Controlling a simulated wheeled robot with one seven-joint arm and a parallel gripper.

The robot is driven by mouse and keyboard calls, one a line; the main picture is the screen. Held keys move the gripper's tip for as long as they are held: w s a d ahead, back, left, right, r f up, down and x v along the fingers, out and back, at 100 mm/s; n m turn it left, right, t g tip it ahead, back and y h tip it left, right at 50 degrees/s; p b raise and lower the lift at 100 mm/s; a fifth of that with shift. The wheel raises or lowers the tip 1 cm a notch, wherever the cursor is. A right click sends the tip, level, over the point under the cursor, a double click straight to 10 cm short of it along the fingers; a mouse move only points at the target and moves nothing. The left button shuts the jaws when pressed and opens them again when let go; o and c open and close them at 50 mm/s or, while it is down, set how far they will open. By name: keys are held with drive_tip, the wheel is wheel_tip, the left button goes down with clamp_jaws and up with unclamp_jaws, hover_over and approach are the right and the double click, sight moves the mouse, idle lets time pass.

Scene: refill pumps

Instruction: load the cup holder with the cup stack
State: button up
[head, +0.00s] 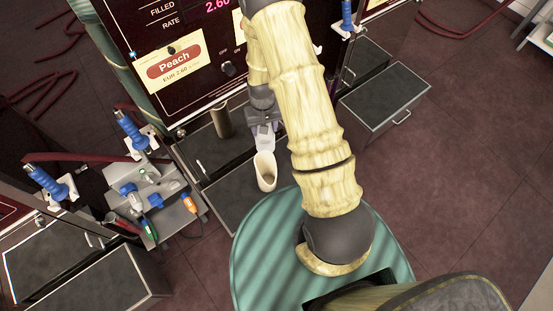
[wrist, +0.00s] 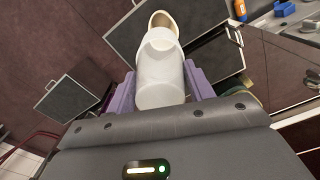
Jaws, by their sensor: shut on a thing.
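My gripper (head: 263,136) is in front of the pump with the Peach label, shut on the white cup stack (head: 265,172). In the head view the stack hangs below the fingers, tilted, with its open mouth showing. In the wrist view the gripper's purple fingers (wrist: 162,88) are on both sides of the stack (wrist: 160,68), whose far end shows an open rim. A brownish upright tube (head: 222,121) stands at the pump's front, left of my gripper and apart from the stack. It may be the cup holder; I cannot tell for sure.
The Peach pump (head: 178,68) stands behind. A grey tray (head: 190,207) with several coloured tools is at left, near blue-handled nozzles (head: 131,129). A dark drawer cabinet (head: 385,98) stands at right. Red hoses (head: 48,75) lie at far left.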

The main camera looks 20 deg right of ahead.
drive_tip(key=s+d+f+m+b, duration=0.1)
drive_tip(key=s+f+m+b, duration=0.1)
drive_tip(key=f+b, duration=0.4)
drive_tip(key=s+d+f+m+b, duration=0.1)
drive_tip(key=s+f+m+b, duration=0.2)
drive_tip(key=f+b, duration=0.3)
drive_tip(key=b, duration=0.4)
drive_tip(key=shift+s+f, duration=0.25)
drive_tip(key=shift+f, duration=0.15)
drive_tip(key=shift+w+a, duration=0.1)
drive_tip(key=shift+w, duration=0.05)
